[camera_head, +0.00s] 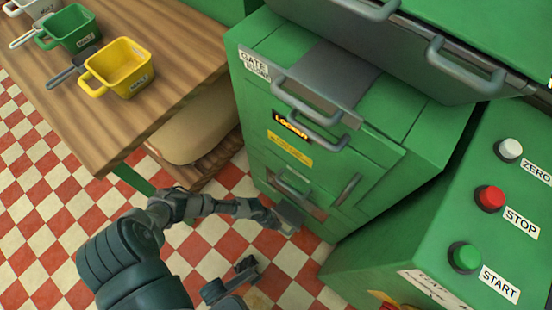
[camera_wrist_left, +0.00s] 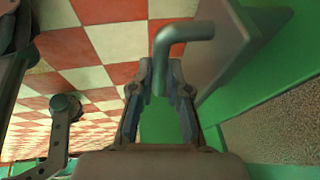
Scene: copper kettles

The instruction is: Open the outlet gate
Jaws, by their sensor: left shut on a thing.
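The green cabinet (camera_head: 300,130) has a grey gate plate with a bar handle low on its front, partly hidden by my gripper in the head view. My left gripper (camera_head: 287,216) reaches in from the left at the cabinet's lower front. In the left wrist view, the bent grey handle (camera_wrist_left: 184,32) comes off a flat grey plate (camera_wrist_left: 222,62), and its end lies between the fingers of my left gripper (camera_wrist_left: 160,90). The gripper is shut on this handle.
A wooden table (camera_head: 165,85) with white, green and yellow scoops (camera_head: 122,67) stands at the left, a sack (camera_head: 195,135) below it. A green control box with a red stop button (camera_head: 489,198) stands at the right. Checkered floor lies open at the lower left.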

